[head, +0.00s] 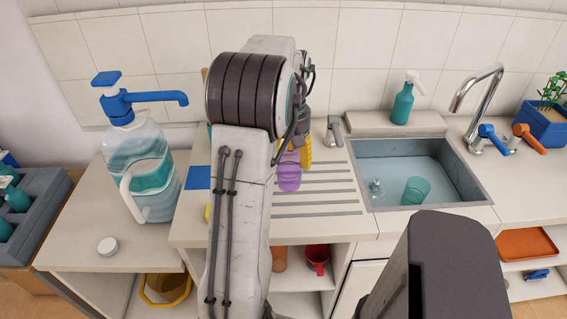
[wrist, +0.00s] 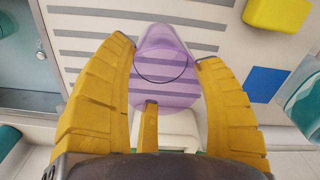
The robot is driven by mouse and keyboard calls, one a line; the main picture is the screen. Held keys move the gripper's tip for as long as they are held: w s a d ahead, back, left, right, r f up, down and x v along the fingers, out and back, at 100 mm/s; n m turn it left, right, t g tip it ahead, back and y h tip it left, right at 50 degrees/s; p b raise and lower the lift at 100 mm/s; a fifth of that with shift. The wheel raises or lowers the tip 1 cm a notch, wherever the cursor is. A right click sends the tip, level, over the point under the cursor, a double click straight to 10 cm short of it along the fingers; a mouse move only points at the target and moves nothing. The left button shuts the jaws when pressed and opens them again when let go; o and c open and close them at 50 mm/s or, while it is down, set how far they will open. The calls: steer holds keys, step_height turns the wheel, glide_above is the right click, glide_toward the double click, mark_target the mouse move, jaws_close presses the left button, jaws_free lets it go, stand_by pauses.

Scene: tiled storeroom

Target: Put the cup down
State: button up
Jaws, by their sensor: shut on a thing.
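A see-through purple cup (head: 289,178) is over the grooved drainboard (head: 318,196), left of the sink. It also shows in the wrist view (wrist: 166,78), between my yellow fingers. The drainboard's dark stripes show through the cup. I cannot tell whether the cup's base touches the drainboard. My arm hides part of the counter to the left.
The sink (head: 440,196) on the right holds a teal cup (head: 415,190). A large water jug (head: 143,165) with a blue pump stands at left. A blue square (wrist: 267,84) and a yellow block (wrist: 277,14) lie near the drainboard. The striped area right of the cup is clear.

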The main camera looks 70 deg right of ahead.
steer(key=shift+w+d+f, duration=0.15)
steer(key=shift+w+f, duration=0.3)
steer(key=shift+w, duration=0.3)
step_height(320, 180, down, 3)
steer(key=p, duration=0.3)
steer(key=shift+p, duration=0.4)
steer(key=shift+f, duration=0.55)
steer(key=shift+f, duration=0.15)
steer(key=o, duration=1.1)
steer(key=shift+r, duration=0.65)
step_height(320, 180, up, 11)
steer(key=b, duration=0.3)
